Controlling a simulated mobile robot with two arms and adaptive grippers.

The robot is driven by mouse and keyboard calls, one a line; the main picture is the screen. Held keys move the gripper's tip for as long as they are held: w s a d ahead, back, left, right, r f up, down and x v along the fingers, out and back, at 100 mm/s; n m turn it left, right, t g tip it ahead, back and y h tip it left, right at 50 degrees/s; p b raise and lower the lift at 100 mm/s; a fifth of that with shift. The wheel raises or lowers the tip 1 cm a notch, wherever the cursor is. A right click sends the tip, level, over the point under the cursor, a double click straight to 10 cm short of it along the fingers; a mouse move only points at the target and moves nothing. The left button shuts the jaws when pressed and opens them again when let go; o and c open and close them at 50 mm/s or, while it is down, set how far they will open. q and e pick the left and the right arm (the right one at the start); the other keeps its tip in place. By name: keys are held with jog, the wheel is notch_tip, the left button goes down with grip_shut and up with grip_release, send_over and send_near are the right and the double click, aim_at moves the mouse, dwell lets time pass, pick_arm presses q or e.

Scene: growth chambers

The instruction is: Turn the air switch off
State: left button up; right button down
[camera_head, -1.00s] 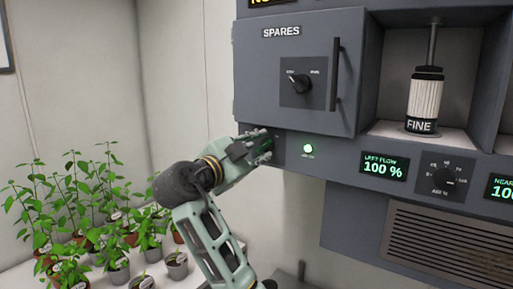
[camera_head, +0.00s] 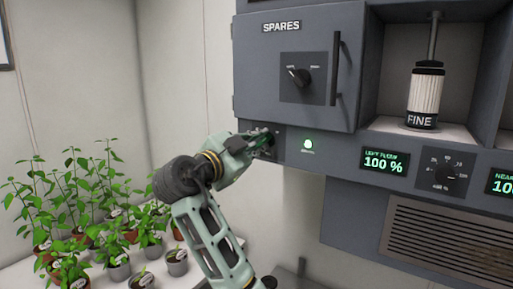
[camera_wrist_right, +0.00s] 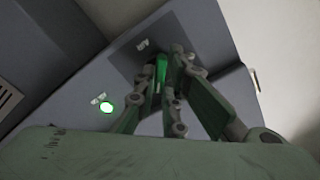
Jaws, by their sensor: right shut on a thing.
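The lamp also shows in the right wrist view (camera_wrist_right: 106,107). My right gripper (camera_head: 270,141) is up against this plate and shut on the switch. In the right wrist view, its fingers (camera_wrist_right: 168,75) meet over the plate and hide most of the switch, so its position cannot be read. My left gripper is not in view.
The SPARES door (camera_head: 293,75) with a knob and handle is above. A FINE filter (camera_head: 425,97), a LEFT FLOW display (camera_head: 385,162) reading 100 % and a dial (camera_head: 444,174) are at right. Potted plants (camera_head: 90,215) stand on a white table at lower left.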

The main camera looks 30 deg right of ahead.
jog(key=shift+s+n+b, duration=0.1)
jog(key=shift+n+b, duration=0.4)
jog(key=shift+n, duration=8)
jog(key=shift+f, duration=0.1)
jog(key=c, duration=1.8)
grip_release()
jog(key=shift+c, duration=0.2)
jog(key=shift+a, duration=0.1)
jog(key=v, duration=1.2)
